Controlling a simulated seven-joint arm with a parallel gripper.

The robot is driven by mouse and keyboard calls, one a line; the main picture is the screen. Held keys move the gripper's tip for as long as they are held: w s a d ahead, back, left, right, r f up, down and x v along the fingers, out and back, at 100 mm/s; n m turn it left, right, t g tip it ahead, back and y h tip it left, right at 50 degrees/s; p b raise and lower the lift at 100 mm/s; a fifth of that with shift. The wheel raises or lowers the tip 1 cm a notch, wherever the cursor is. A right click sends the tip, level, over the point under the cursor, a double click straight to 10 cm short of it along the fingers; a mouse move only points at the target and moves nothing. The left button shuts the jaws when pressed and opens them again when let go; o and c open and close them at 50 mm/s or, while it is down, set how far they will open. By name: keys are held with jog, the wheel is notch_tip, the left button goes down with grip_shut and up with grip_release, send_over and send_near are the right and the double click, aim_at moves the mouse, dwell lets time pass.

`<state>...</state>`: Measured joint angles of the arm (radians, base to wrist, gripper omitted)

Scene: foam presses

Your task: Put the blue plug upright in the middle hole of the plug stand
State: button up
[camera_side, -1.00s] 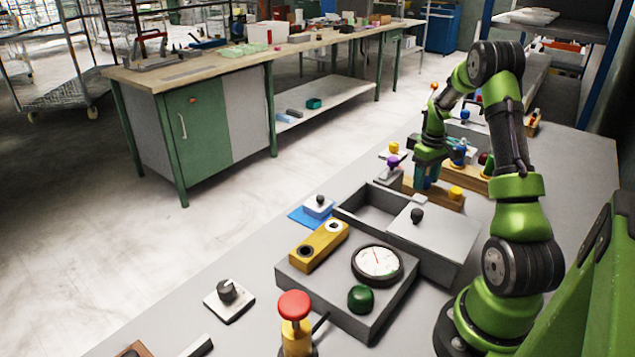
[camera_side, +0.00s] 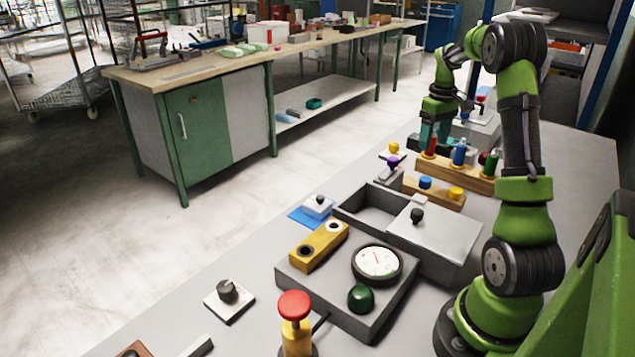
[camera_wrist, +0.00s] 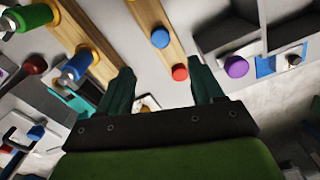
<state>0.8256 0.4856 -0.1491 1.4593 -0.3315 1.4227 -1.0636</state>
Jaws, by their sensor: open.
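The blue plug (camera_side: 425,182) stands in the middle of the front wooden plug stand (camera_side: 442,202), with a yellow plug (camera_side: 455,193) to its right. In the wrist view the blue plug (camera_wrist: 160,37) shows from above, in line with a red plug (camera_wrist: 180,73) on the same stand (camera_wrist: 174,56). My gripper (camera_side: 433,137) is open and empty, raised and back from the blue plug, near the red handle of the rear rack. In the wrist view its fingers (camera_wrist: 162,80) are spread, with the blue plug beyond them. The hole under the plug is hidden.
Behind stands a wooden rack (camera_side: 480,182) with red, blue (camera_side: 460,152) and green (camera_side: 490,164) handles in yellow collars. A purple knob (camera_side: 393,161) on a grey mount is left of the plug stand. A grey open box (camera_side: 372,210) and gauge panel (camera_side: 335,298) lie in front.

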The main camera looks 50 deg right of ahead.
jog(key=shift+r, duration=2.15)
jog(key=w+a+r+m+t, duration=0.1)
jog(key=a+m+t, duration=0.1)
jog(key=a, duration=0.9)
jog(key=w+a+r+m+t, duration=0.1)
jog(key=w+a+m+t, duration=0.1)
jog(key=a, duration=1)
jog(key=s+a+r+n+t+y, duration=0.1)
jog(key=s+a+n, duration=0.1)
jog(key=a, duration=0.7)
jog(key=s+a+r+n+t+y, duration=0.1)
jog(key=s+a+t, duration=0.1)
jog(key=s+a, duration=0.3)
jog(key=a, duration=0.3)
jog(key=shift+s+a+n, duration=0.2)
jog(key=shift+a+n, duration=0.2)
